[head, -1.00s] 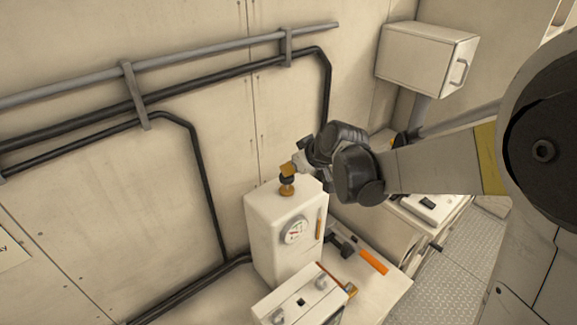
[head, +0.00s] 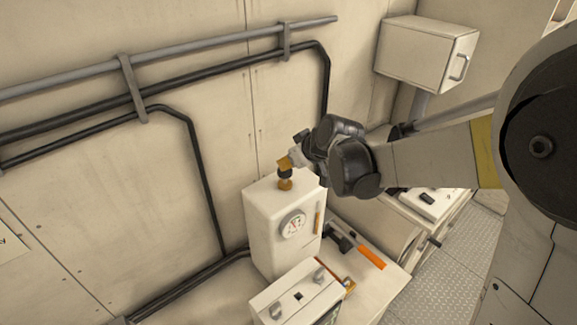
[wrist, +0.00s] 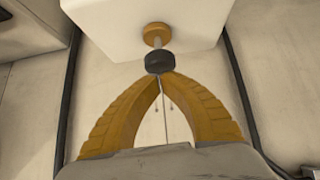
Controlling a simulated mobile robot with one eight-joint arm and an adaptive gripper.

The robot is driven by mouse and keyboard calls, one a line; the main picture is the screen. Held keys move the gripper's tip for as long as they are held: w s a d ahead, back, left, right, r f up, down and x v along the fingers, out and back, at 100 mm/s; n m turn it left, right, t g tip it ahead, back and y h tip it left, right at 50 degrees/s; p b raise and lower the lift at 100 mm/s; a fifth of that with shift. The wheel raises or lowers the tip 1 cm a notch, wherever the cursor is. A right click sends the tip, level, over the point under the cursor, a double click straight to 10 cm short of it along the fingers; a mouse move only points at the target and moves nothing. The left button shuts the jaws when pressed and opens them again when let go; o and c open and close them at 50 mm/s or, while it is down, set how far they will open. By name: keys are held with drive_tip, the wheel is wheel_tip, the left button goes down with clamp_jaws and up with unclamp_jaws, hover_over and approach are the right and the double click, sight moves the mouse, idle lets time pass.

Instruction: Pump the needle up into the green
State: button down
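A white pump box (head: 268,225) stands on the counter against the wall. A small round dial (head: 293,223) with red and green marks is on its front; its needle is too small to read surely. On top is a pump handle with a black knob (head: 285,173) above an orange collar (head: 285,184). My gripper (head: 285,163) is at the knob, its yellow fingers angled down. In the wrist view the fingers (wrist: 163,78) converge until their tips meet at the black knob (wrist: 160,62). A short length of shaft (wrist: 157,43) shows between knob and collar.
A second white box with knobs (head: 300,296) stands in front of the pump box. An orange-handled tool (head: 370,257) lies to the right on the counter. Dark pipes (head: 200,180) run along the wall behind. A white cabinet (head: 415,50) hangs at upper right.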

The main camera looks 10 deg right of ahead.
drive_tip(key=v, duration=1)
drive_tip(key=shift+r+p, duration=0.45)
drive_tip(key=shift+r, duration=0.05)
drive_tip(key=s+d+f+m+h+b, duration=0.2)
drive_tip(key=s+d+f+b, duration=0.3)
drive_tip(key=s+f+b, duration=0.4)
drive_tip(key=s+d+f+m+h+b, duration=0.2)
drive_tip(key=s+d+f+m+b, duration=0.2)
drive_tip(key=s+f+b, duration=0.5)
drive_tip(key=s+f+m, duration=0.1)
drive_tip(key=s+f, duration=0.2)
drive_tip(key=s, duration=0.1)
drive_tip(key=shift+d+g+h+b, duration=0.3)
drive_tip(key=shift+d+g, duration=0.1)
drive_tip(key=shift+s, duration=0.1)
